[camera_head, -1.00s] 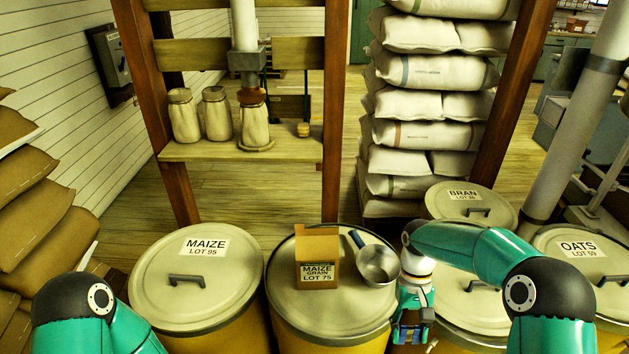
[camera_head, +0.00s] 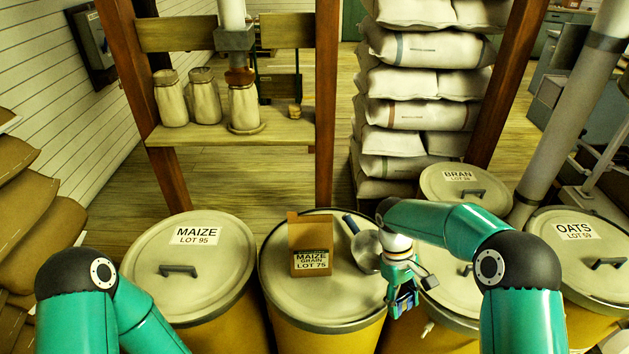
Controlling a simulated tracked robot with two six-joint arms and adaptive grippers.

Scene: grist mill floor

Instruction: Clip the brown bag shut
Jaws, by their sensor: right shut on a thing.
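The brown bag (camera_head: 309,232) stands upright on the lid of the middle barrel (camera_head: 335,305), with a maize grain label on its front. Its top looks open, and I see no clip on it. My right gripper (camera_head: 403,296) points down just off the right side of that lid, right of and nearer than the bag. It is shut on a small blue thing (camera_head: 405,301), perhaps the clip; its shape is hard to make out, partly hidden by the fingers. My left arm shows at the lower left, but its gripper is out of view.
A metal scoop (camera_head: 366,250) with a blue handle lies on the lid between the bag and my right gripper. Closed barrels stand on both sides, maize (camera_head: 150,283) left, bran (camera_head: 447,192) and oats (camera_head: 610,239) right. Behind are a shelf (camera_head: 220,133) with small sacks and stacked sacks (camera_head: 420,86).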

